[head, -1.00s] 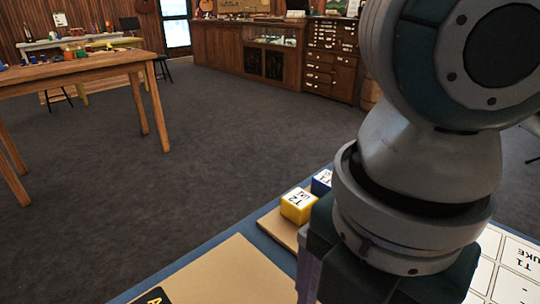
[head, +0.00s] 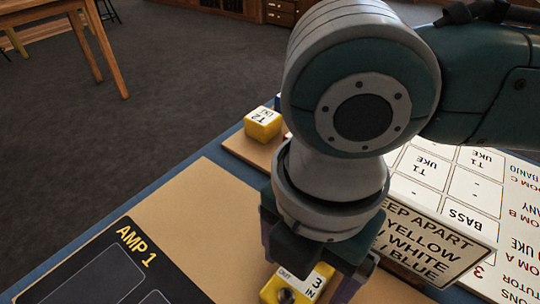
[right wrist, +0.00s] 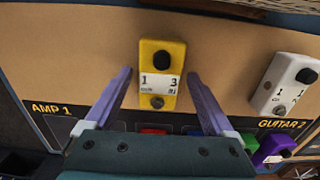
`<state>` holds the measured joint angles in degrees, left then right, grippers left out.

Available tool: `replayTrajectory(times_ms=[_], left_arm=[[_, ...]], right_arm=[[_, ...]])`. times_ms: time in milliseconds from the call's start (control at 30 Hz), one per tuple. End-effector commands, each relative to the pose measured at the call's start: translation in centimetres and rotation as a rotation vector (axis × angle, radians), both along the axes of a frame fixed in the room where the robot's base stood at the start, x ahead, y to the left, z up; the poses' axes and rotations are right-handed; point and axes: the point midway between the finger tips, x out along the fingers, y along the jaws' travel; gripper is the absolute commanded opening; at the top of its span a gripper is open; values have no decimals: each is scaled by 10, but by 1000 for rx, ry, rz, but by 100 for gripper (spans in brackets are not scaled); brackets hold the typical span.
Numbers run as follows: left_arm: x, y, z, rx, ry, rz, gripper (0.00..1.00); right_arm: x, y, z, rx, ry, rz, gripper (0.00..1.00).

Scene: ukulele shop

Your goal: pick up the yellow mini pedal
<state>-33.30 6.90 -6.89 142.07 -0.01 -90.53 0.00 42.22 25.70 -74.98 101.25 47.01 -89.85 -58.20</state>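The yellow mini pedal (head: 270,292) lies on the tan board under my right gripper (head: 312,268), partly cut off by the bottom edge of the head view. In the right wrist view the whole yellow pedal (right wrist: 161,58) shows, with a black knob, a white label and a metal footswitch. My right gripper (right wrist: 160,76) is open, with one purple finger on each side of the pedal and visible gaps to both. My left gripper is not in view.
A white pedal (right wrist: 285,85) and a purple pedal (right wrist: 274,150) lie to the right in the wrist view.

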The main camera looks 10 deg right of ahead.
Motion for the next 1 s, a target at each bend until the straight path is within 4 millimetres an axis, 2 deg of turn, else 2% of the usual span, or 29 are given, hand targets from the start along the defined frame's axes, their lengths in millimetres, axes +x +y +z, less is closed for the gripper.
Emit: replayTrajectory(times_ms=[67,767,1000], left_arm=[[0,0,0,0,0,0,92],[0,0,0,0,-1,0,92],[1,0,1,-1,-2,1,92]], right_arm=[[0,0,0,0,0,0,78],[0,0,0,0,0,-1,0],[0,0,1,1,-1,-1,0]])
